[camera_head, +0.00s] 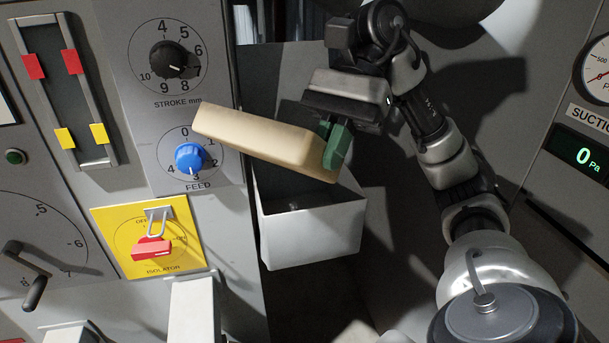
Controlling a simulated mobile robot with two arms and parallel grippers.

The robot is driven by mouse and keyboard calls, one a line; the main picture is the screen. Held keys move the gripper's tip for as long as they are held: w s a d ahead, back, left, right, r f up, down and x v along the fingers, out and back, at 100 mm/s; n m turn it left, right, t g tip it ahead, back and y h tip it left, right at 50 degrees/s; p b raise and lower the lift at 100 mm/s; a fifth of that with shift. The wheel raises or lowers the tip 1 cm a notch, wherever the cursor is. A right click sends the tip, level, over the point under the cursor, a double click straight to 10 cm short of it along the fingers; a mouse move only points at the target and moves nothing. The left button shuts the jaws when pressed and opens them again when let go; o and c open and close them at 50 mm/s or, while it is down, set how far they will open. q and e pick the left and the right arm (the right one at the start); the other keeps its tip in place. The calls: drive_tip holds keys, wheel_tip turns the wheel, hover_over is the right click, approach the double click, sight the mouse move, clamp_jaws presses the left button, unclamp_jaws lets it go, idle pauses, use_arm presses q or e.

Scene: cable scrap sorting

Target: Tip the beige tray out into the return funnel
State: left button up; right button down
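The beige tray (262,138) is held by my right gripper (335,147) at its right end, over the return funnel (312,236). The gripper's green fingers are closed on the tray's end wall. The tray is tilted, and its long beige outer faces show towards me. Its inside is hidden, so I cannot tell whether anything is in it. The funnel is a white, open-topped box with a dark grey back panel. A small dark spot shows inside it, too unclear to name. My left gripper is not in view.
The tray's left end is close in the picture to the blue FEED knob (190,158). A STROKE dial (176,60) is above. A suction display (583,153) is at right.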

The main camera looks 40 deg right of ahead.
drive_tip(key=shift+s+a+r+t+h+p, duration=0.15)
drive_tip(key=shift+r+h+p, duration=0.25)
drive_tip(key=shift+h+p, duration=0.5)
drive_tip(key=shift+a+r+t+h+p, duration=0.3)
drive_tip(key=shift+h+p, duration=0.2)
drive_tip(key=shift+p, duration=0.65)
drive_tip(key=shift+h+p, duration=0.3)
drive_tip(key=shift+p, duration=0.15)
drive_tip(key=shift+f, duration=0.15)
drive_tip(key=r+h+p, duration=0.1)
drive_tip(key=p, duration=0.2)
drive_tip(key=shift+a+t+h, duration=0.1)
drive_tip(key=shift+t+h, duration=0.15)
drive_tip(key=shift+h, duration=0.05)
drive_tip(key=shift+h+p, duration=0.3)
drive_tip(key=shift+p, duration=0.4)
drive_tip(key=shift+f, duration=0.1)
